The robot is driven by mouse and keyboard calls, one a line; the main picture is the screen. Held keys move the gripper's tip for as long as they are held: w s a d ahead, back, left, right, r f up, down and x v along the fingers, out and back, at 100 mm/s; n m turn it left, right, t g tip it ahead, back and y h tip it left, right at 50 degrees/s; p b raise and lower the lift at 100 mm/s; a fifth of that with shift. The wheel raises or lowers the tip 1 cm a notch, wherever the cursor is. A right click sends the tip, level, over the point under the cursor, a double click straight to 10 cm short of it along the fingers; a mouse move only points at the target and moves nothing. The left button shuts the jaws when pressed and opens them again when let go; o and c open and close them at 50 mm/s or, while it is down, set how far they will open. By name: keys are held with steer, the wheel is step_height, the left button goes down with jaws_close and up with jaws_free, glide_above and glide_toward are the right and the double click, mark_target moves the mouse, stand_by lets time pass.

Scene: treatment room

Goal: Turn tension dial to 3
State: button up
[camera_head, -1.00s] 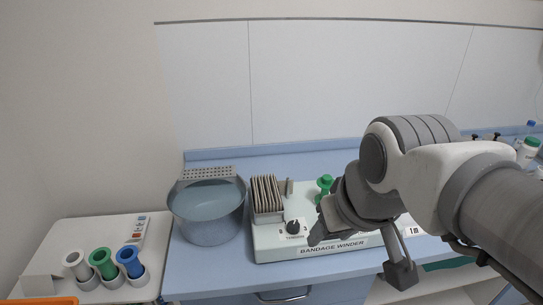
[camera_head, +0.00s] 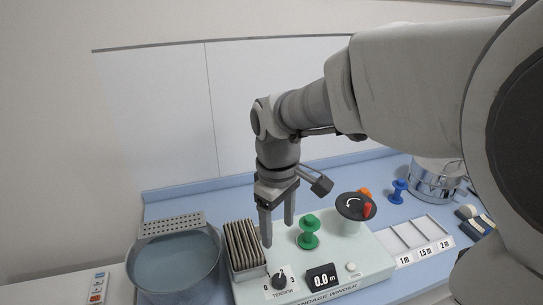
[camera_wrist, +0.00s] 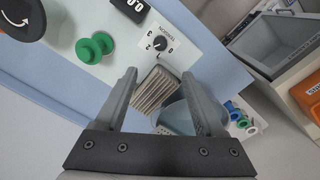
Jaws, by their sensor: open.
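The tension dial (camera_head: 281,280) is a small black knob on a white numbered plate at the front of the pale green bandage winder (camera_head: 380,258). It also shows in the wrist view (camera_wrist: 160,43), just beyond the fingertips, with numbers around it. I cannot tell clearly which number its pointer marks. My gripper (camera_head: 278,232) is open and empty, pointing down above the winder, apart from the dial. In the wrist view, my gripper (camera_wrist: 160,75) has its fingers spread, with the card rack showing between them.
A rack of upright brown plates (camera_head: 243,247) stands left of the dial. A green spool (camera_head: 309,232), a black crank disc (camera_head: 356,206) with a red part, and a display (camera_head: 322,279) are right of it. A grey basin (camera_head: 178,262) is at the left. The wall is behind.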

mark_target(279, 278)
steer(key=f, duration=0.5)
steer(key=f+b, duration=0.1)
steer(key=f, duration=0.5)
steer(key=f+b, duration=0.1)
steer(key=f, duration=0.5)
steer(key=shift+w+d+f, duration=0.1)
steer(key=shift+w+d, duration=0.1)
steer(key=shift+d, duration=0.05)
jaws_close()
